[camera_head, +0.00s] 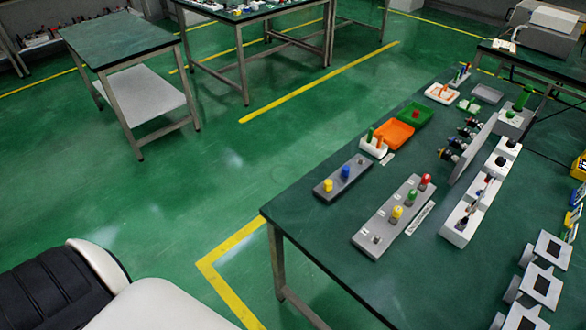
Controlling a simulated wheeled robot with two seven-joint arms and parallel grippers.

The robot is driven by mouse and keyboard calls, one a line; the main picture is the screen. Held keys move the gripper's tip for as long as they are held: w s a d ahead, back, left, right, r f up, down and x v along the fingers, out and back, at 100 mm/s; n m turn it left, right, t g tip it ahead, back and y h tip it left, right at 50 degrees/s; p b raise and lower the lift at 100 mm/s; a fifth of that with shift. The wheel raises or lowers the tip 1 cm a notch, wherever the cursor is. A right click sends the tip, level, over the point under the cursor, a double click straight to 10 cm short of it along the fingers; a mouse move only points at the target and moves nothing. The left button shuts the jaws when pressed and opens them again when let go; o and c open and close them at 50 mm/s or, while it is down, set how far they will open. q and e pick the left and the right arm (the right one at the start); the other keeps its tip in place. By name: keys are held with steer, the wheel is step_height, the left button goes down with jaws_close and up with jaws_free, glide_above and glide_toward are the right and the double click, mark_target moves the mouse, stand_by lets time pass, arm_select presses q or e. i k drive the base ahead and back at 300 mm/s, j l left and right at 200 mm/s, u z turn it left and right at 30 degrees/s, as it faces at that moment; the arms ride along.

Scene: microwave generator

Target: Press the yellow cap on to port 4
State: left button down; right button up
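A yellow cap (328,186) stands on a small dark grey block (336,191) near the table's left edge, beside a blue cap (345,172). A second yellow cap (397,213) sits on a longer light grey block (388,237) to the right, in a row with a green cap (411,196) and a red cap (424,181). The near end of this longer block has a spot without a coloured cap (376,239). Port numbers are too small to read, so I cannot tell which is port 4. Neither gripper is in view.
An orange tray (394,134), a green tray (416,115) and a white holder (374,148) stand behind the blocks. White fixtures (461,223) and a thin upright panel (473,151) stand to the right. The table's near part (400,290) is clear.

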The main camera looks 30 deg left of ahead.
mark_target(328, 185)
steer(key=u, duration=0.75)
steer(key=k+l+z, duration=0.15)
steer(key=l, duration=0.4)
steer(key=i, duration=0.05)
